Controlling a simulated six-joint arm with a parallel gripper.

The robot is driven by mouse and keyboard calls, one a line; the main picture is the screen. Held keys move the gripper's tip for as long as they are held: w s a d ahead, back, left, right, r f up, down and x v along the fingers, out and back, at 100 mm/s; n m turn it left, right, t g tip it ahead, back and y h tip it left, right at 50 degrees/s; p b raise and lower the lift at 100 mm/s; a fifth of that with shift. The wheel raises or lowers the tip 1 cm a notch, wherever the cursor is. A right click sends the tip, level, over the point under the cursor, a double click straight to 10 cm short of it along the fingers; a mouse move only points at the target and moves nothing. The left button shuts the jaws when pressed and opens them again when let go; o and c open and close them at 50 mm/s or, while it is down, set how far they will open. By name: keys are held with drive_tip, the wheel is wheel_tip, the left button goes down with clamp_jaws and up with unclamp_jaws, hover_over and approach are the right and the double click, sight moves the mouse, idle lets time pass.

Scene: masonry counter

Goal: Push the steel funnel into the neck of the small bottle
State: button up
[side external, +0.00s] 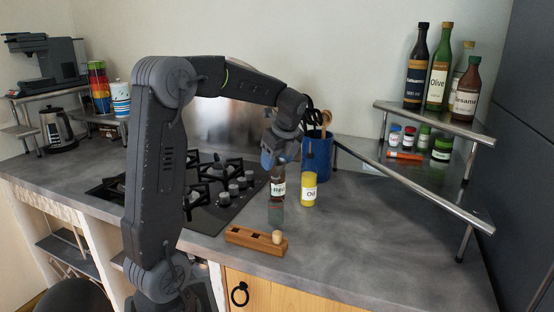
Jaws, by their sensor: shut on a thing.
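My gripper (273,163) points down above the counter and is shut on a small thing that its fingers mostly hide. It appears to be the steel funnel, but its shape cannot be made out. Directly below the fingers is a small brown bottle (278,174) with a white label and a paler, greenish lower part. It looks upright. Its neck is hidden at the fingers, so I cannot tell whether the funnel touches it or sits in it.
A wooden block (250,238) with slots and a pale cork-like piece (277,237) lies in front. A blue utensil holder (318,158) stands behind the oil bottle. The gas hob (205,211) is left. A metal-edged shelf (430,119) with bottles is right. The right front counter is clear.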

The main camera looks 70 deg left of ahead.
drive_tip(key=shift+f, duration=1.35)
drive_tip(key=o, duration=1.2)
drive_tip(key=v, duration=1.3)
drive_tip(key=shift+r, duration=0.4)
drive_tip(key=shift+d, duration=0.15)
drive_tip(key=s+d+f+n+t+h, duration=0.1)
drive_tip(key=s+d+f+n+t, duration=0.1)
drive_tip(key=d, duration=0.6)
drive_tip(key=s+d+f+n+t+h, duration=0.1)
drive_tip(key=s+d+f+n+t, duration=0.1)
drive_tip(key=s+d+f+n, duration=0.2)
drive_tip(key=s+d+f+n+t+h, duration=0.1)
drive_tip(key=s+d+f+n+t, duration=0.1)
drive_tip(key=s+d+n, duration=0.5)
drive_tip(key=d+f+n, duration=0.1)
drive_tip(key=d, duration=0.4)
drive_tip(key=shift+s+f+n+t+h, duration=0.25)
drive_tip(key=shift+s+n+t+h, duration=0.05)
drive_tip(key=shift+s+t+h, duration=0.1)
